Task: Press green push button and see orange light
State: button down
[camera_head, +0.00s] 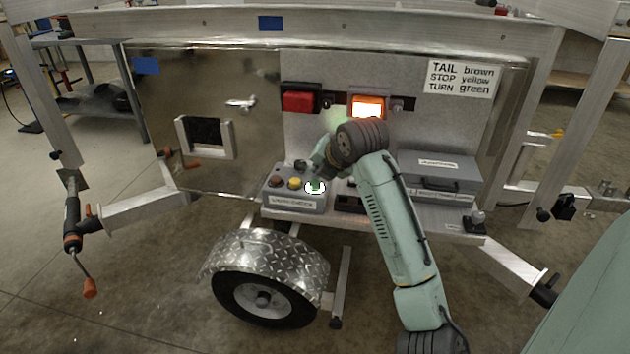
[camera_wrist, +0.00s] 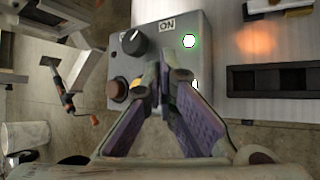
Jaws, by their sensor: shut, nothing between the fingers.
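The grey control box (camera_head: 295,201) sits on the trailer deck and bears a brown-red button (camera_head: 277,181), a yellow button (camera_head: 295,183) and a bright white-green lit spot (camera_head: 315,187). In the wrist view, a green-rimmed white light (camera_wrist: 189,41) glows on the box top. A second white spot (camera_wrist: 195,84) shows partly behind a finger. My gripper (camera_wrist: 166,74) is shut and empty, its tips over the box between the buttons and the lit spots. I cannot tell whether they touch a button. The orange light (camera_head: 367,107) on the panel is lit brightly.
A red lamp (camera_head: 299,102) left of the orange light looks unlit. A grey case (camera_head: 440,170) stands right of my arm. A black knob (camera_wrist: 134,41) stands on the box near the ON label (camera_wrist: 166,26). A wheel fender (camera_head: 264,252) lies below the deck.

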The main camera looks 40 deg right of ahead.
aim_at(318, 183)
jog(key=shift+r, duration=0.15)
notch_tip(318, 183, up, 6)
jog(key=p, duration=0.3)
jog(key=shift+p, duration=0.35)
